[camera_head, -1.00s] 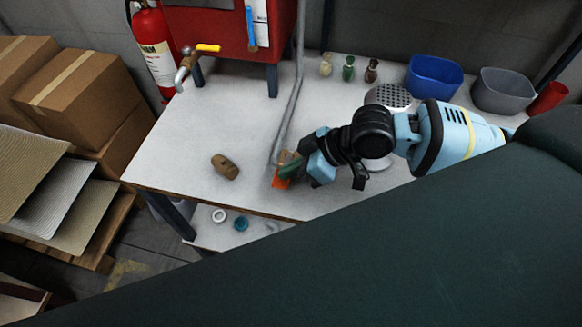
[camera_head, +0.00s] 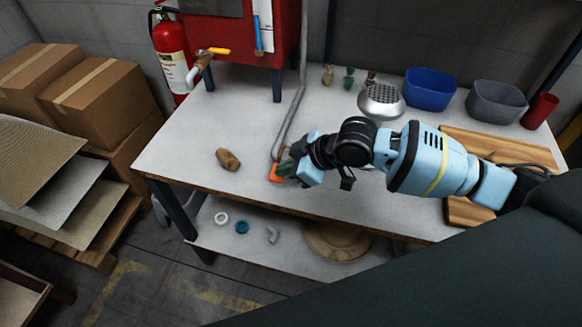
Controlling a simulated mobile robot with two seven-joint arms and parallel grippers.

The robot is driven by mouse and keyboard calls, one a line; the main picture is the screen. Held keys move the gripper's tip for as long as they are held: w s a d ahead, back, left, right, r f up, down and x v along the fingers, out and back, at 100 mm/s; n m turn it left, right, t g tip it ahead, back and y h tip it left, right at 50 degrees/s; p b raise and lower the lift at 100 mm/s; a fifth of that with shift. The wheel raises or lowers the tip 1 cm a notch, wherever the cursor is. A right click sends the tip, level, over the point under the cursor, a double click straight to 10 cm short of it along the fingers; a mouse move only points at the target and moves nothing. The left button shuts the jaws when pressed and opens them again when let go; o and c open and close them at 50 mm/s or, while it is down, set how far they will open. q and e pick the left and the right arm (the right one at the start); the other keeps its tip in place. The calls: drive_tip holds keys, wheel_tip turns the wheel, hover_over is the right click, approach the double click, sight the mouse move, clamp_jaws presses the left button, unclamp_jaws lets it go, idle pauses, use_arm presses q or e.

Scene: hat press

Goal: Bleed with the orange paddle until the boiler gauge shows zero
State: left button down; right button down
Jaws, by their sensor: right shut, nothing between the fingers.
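The orange paddle (camera_head: 275,173) is a small piece near the table's front edge, by the lower end of a grey pipe (camera_head: 290,122). The red boiler (camera_head: 240,32) stands at the back left, cut off by the top edge. No gauge face can be made out. My left gripper is not in view.
A brown wooden piece (camera_head: 228,159) lies left of the paddle. A yellow-handled tap (camera_head: 213,51) juts from the boiler. A silver perforated dome (camera_head: 381,101), blue bin (camera_head: 430,88), grey bin (camera_head: 495,103) and red cup (camera_head: 539,110) stand behind my right arm. The table's left part is mostly clear.

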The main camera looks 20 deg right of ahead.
drive_tip(key=shift+s, duration=0.15)
drive_tip(key=shift+w+f, duration=0.2)
drive_tip(key=shift+w, duration=0.15)
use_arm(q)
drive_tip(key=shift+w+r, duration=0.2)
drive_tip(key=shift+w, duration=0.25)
use_arm(e)
drive_tip(key=shift+s, duration=0.1)
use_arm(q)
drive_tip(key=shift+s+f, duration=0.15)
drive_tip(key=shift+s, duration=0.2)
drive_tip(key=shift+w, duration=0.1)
use_arm(e)
drive_tip(key=shift+r, duration=0.1)
